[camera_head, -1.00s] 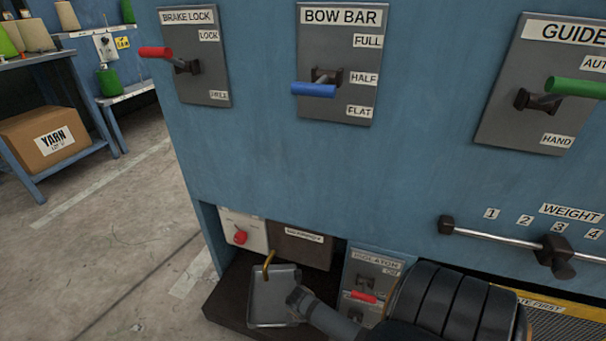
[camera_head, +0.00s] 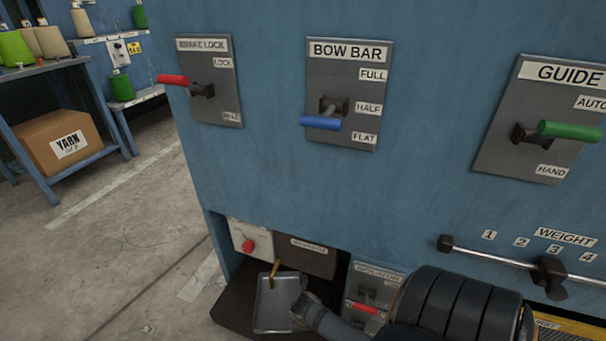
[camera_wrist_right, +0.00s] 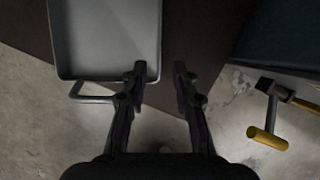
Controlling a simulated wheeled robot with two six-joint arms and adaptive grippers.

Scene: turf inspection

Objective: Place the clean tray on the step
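The grey, shallow metal tray (camera_head: 277,303) lies on or just above the dark brown step (camera_head: 238,300) at the foot of the blue machine. A thin bent handle (camera_head: 275,268) rises at its far side. In the right wrist view the tray (camera_wrist_right: 105,40) looks empty, with a wire handle (camera_wrist_right: 90,98) along one edge. My right gripper (camera_head: 304,308) is at the tray's right side. In the wrist view its fingers (camera_wrist_right: 160,70) are apart, with the tray's side edge between the tips. I cannot tell whether either tip touches it. My left gripper is not in view.
A white box with a red knob (camera_head: 249,246), a brown labelled box (camera_head: 305,255) and the isolator panel (camera_head: 373,295) stand behind and beside the step. A yellow-handled lever (camera_wrist_right: 268,138) is right of my gripper. Floor (camera_head: 110,270) at left is clear.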

